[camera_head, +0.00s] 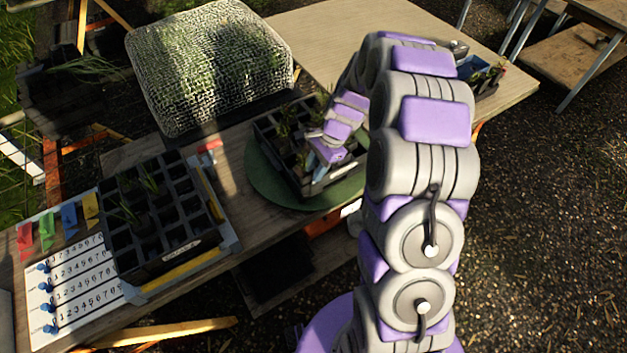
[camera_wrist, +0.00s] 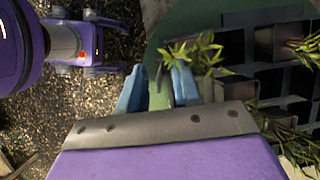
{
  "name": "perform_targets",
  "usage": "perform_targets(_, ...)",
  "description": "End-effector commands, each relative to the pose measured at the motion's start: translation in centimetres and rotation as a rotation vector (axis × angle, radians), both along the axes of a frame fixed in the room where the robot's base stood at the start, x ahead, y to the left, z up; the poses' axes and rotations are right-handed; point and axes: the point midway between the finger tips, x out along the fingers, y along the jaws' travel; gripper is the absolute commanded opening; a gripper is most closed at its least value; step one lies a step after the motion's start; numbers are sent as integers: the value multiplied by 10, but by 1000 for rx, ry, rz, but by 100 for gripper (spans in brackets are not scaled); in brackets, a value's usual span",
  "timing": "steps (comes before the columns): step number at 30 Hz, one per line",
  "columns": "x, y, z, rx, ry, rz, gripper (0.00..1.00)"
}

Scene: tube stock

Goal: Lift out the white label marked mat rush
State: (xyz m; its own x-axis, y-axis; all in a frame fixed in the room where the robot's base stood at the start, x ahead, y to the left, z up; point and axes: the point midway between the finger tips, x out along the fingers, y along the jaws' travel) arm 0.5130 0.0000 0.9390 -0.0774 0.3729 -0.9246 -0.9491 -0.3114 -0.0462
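My gripper (camera_head: 325,155) is at the near side of a black cell tray (camera_head: 268,132) of green plants on a round green mat (camera_head: 262,180). A leafy plant (camera_wrist: 195,52) is close beside the right finger, and the tray cells (camera_wrist: 262,45) are to the right. No label reading mat rush can be made out in either view. My arm and gripper hide part of the tray in the head view.
A second black cell tray (camera_head: 122,240) stands at left beside a numbered white board (camera_head: 75,285) and coloured tags (camera_head: 68,220). A mesh-covered box (camera_head: 208,65) is behind. A blue container (camera_head: 480,75) with plants sits at right. The back tabletop (camera_head: 330,40) has bare room.

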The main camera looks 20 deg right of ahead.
Motion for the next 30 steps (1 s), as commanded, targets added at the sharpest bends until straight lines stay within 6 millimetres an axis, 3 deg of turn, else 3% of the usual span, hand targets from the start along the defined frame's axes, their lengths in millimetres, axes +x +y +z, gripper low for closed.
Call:
perform_targets(11,0,-3,0,3,0,-1,1)
perform_targets(30,0,-2,0,2,2,0,0)
